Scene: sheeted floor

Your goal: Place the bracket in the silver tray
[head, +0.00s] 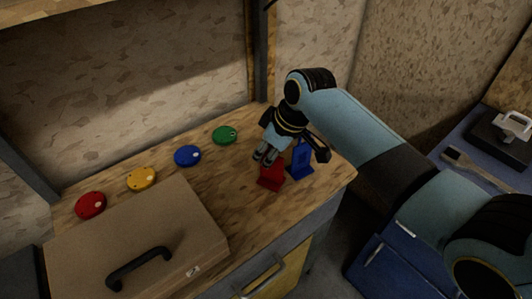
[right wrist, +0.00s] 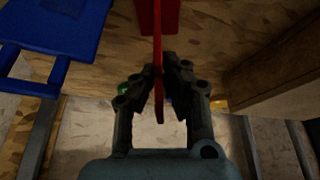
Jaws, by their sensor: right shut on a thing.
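A red bracket (head: 271,175) stands on the wooden bench top near its right end. My right gripper (head: 266,157) is right above it, pointing down. In the right wrist view my right gripper (right wrist: 159,90) is shut on the thin upright plate of the red bracket (right wrist: 158,50). A blue bracket-like piece (head: 301,163) stands close beside it to the right; it also shows at the upper left of the right wrist view (right wrist: 55,30). I cannot make out a silver tray in either view. My left gripper is not in view.
Red (head: 90,205), yellow (head: 141,179), blue (head: 187,155) and green (head: 225,134) discs lie in a row along the bench (head: 240,190). A brown case (head: 150,235) with a black handle lies at the front left. A blue cabinet (head: 395,265) with a wrench (head: 475,168) is at right.

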